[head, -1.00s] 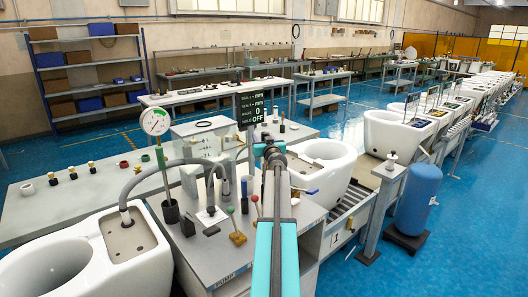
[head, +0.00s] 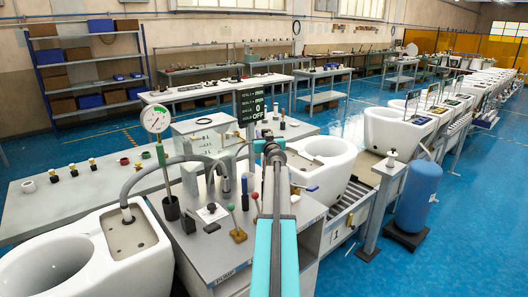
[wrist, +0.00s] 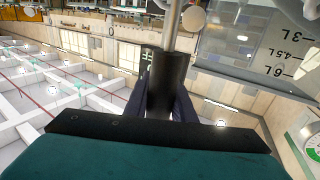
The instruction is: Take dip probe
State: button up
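In the wrist view a black cylindrical grip with a metal rod on its end, which looks like the dip probe (wrist: 168,82), stands between the two dark fingers of my gripper (wrist: 168,100). The fingers lie along both sides of the grip and I see no gap, so the gripper looks shut on it. In the head view my arm covers the gripper and the held part. The workbench (head: 212,250) lies around and below the arm's end.
A dial gauge (head: 156,119) on a stem stands at the left in a black holder. A clear container (wrist: 275,60) with litre marks is close by in the wrist view. A blue tank (head: 417,195) stands right.

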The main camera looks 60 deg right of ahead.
grip_shut()
jog(key=shift+r, duration=0.15)
jog(key=shift+r, duration=0.2)
notch_tip(320, 180, up, 17)
jog(key=b, duration=0.1)
jog(key=shift+r, duration=0.2)
dwell(0.9)
